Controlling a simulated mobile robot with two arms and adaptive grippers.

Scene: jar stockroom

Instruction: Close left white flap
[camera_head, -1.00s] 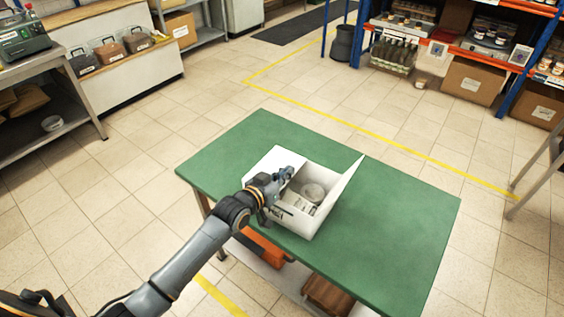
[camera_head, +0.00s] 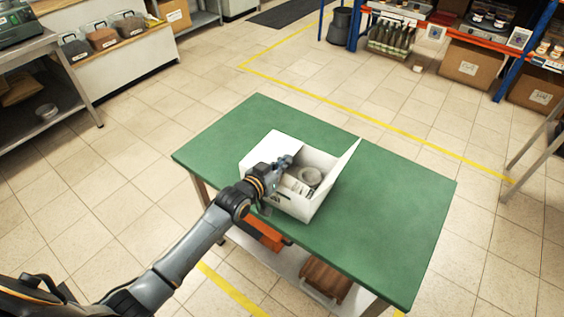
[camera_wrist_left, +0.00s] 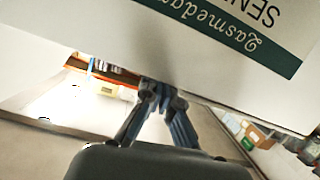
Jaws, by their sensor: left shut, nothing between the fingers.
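An open white box (camera_head: 299,208) stands on a green table (camera_head: 390,225). The right flap (camera_head: 343,165) stands up steeply. A round, pale jar-like thing (camera_head: 310,176) lies inside. My left gripper (camera_head: 286,161) is shut and empty, over the box's left side by the left flap; whether it touches the flap I cannot tell. In the left wrist view the shut fingers (camera_wrist_left: 160,95) are close to a white panel (camera_wrist_left: 130,40) with inverted print on a green band. My right gripper is out of view.
The table's right part is clear. Below it, an orange thing (camera_head: 257,232) and a brown crate (camera_head: 327,279) sit on a lower shelf. A shelf unit with cardboard boxes (camera_head: 472,66) stands at the back right, and a side bench (camera_head: 105,62) at the back left.

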